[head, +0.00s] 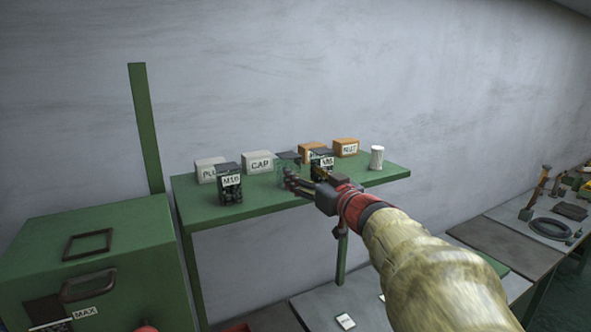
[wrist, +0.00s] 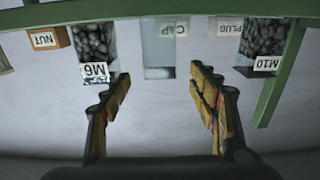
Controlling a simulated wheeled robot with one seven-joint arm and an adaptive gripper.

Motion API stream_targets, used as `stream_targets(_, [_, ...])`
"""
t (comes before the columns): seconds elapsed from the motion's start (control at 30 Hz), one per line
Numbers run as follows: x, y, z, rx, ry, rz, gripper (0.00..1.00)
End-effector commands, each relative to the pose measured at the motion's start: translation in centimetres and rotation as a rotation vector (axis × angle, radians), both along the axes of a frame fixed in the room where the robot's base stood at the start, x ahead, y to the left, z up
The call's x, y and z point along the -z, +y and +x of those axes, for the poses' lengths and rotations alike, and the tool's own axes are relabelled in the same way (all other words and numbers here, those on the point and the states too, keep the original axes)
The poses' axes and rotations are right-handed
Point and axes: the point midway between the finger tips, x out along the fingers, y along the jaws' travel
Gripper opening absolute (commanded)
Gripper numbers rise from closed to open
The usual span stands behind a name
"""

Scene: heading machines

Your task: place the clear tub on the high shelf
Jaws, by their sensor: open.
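The clear tub (head: 288,168) stands on the green raised shelf (head: 285,197), between the M10 and M6 tubs. It looks see-through and empty, with a dark top. In the wrist view, which is upside down, the clear tub (wrist: 158,58) lies ahead, in line with the gap between my fingers. My gripper (head: 291,183) is at the shelf's front, in front of the tub, and it partly hides the tub in the head view. The fingers (wrist: 162,85) are apart with nothing held between them. I cannot tell whether they touch the tub.
A filled M10 tub (head: 230,184) stands left of the clear tub and a filled M6 tub (head: 321,162) right. Behind are CAP (head: 259,163), PLUG (head: 209,171) and NUT (head: 346,147) boxes. A white ribbed cup (head: 377,158) stands near the right end. A green machine (head: 105,250) is lower left.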

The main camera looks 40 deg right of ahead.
Motion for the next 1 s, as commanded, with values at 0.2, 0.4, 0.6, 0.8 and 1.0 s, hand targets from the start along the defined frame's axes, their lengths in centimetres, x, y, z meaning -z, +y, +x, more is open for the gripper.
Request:
stream_targets(0.2, [0.0,0.5,-1.9,0.0,0.0,-0.001,0.6])
stream_targets(0.4, [0.0,0.6,-2.1,0.0,0.0,-0.001,0.6])
stream_targets(0.6, [-0.2,1.9,-1.8,0.062,0.011,-0.016,0.6])
stream_targets(0.8, [2.7,6.2,-2.8,0.205,0.139,0.0,0.6])
stream_targets(1.0, [10.5,13.7,-6.8,0.214,0.429,0.071,0.6])
